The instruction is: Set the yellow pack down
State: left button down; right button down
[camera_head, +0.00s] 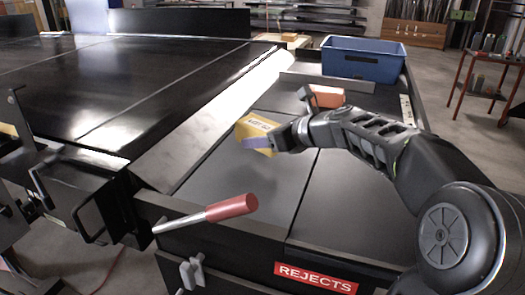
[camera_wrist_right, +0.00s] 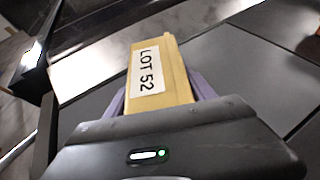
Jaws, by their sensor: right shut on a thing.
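The yellow pack (camera_head: 257,128) carries a white label, which reads LOT 52 on the pack in the right wrist view (camera_wrist_right: 162,62). My right gripper (camera_head: 262,142) reaches in from the right and is shut on the yellow pack, with a purple finger on each side of it in the right wrist view (camera_wrist_right: 160,98). The pack is above the dark panels of the rejects table (camera_head: 345,215). A faint shadow lies on the panel below, and the pack appears clear of the surface. My left gripper does not show in either view.
A blue bin (camera_head: 362,62) stands at the table's far end, with an orange block (camera_head: 328,97) nearer. A dark conveyor (camera_head: 100,85) lies left. The near panels are clear.

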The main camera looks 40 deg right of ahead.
aim_at(262, 158)
jog(key=shift+r, duration=0.1)
jog(key=shift+f+b, duration=0.4)
jog(key=shift+f, duration=1.5)
jog(key=shift+f, duration=0.15)
jog(key=shift+c, duration=1.6)
grip_release()
jog(key=shift+s+r, duration=0.15)
jog(key=shift+r, duration=0.1)
jog(key=v, duration=1.1)
jog(key=shift+s+d+r+b, duration=0.1)
jog(key=shift+s+b, duration=0.2)
jog(key=shift+s, duration=0.05)
